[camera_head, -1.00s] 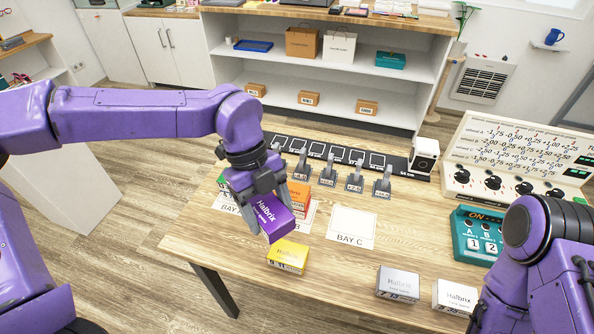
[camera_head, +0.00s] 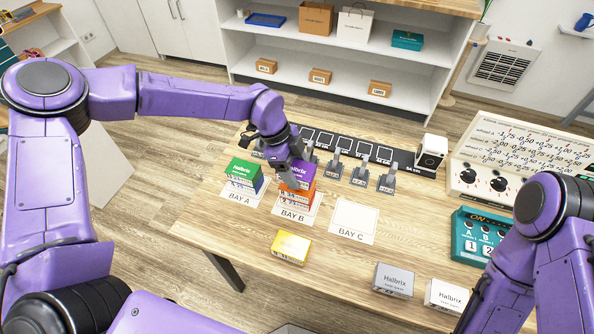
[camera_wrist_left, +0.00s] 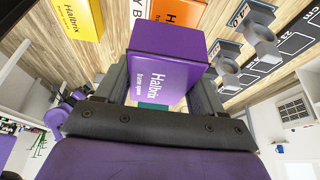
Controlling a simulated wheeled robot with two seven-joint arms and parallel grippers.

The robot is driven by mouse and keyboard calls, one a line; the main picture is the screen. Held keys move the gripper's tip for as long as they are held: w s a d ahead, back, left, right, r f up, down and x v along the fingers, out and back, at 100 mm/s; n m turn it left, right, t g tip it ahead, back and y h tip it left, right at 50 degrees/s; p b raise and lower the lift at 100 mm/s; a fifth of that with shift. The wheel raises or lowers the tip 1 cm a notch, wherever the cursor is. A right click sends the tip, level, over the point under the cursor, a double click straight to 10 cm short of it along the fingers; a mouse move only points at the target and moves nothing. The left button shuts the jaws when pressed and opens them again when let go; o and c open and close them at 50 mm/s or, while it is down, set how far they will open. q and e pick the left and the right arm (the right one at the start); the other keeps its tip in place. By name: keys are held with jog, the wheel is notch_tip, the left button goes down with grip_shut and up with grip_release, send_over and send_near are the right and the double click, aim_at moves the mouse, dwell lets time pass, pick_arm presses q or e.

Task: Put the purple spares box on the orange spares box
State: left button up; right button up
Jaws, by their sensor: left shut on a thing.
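The purple spares box (camera_head: 299,173) is held between the fingers of my left gripper (camera_head: 291,168), over the stack in Bay B. In the left wrist view the purple box (camera_wrist_left: 164,70) sits between the two fingers (camera_wrist_left: 160,90), its label facing the camera. The orange spares box (camera_head: 297,192) is at Bay B, directly below the purple box in the head view. Part of the orange box (camera_wrist_left: 178,12) shows past the purple box in the wrist view. I cannot tell whether the two boxes touch. My right gripper is out of view; only its arm shows.
A green box (camera_head: 243,170) tops a stack at Bay A, left of the purple box. The Bay C sheet (camera_head: 353,221) is empty. A yellow box (camera_head: 291,246), a grey box (camera_head: 393,281) and a white box (camera_head: 446,296) lie nearer. Grey clamp-like stands (camera_head: 334,166) line the back.

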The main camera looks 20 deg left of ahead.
aim_at(297, 175)
pick_arm(q)
jog(key=shift+w+f, duration=0.25)
jog(key=shift+f, duration=0.05)
notch_tip(297, 175, down, 3)
jog(key=shift+w+r+p, duration=0.15)
jog(key=shift+p, duration=0.3)
jog(key=shift+f, duration=0.45)
jog(key=o, duration=1.1)
jog(key=shift+r, duration=0.1)
jog(key=b+v, duration=0.2)
jog(key=v, duration=1)
jog(key=shift+a, duration=0.1)
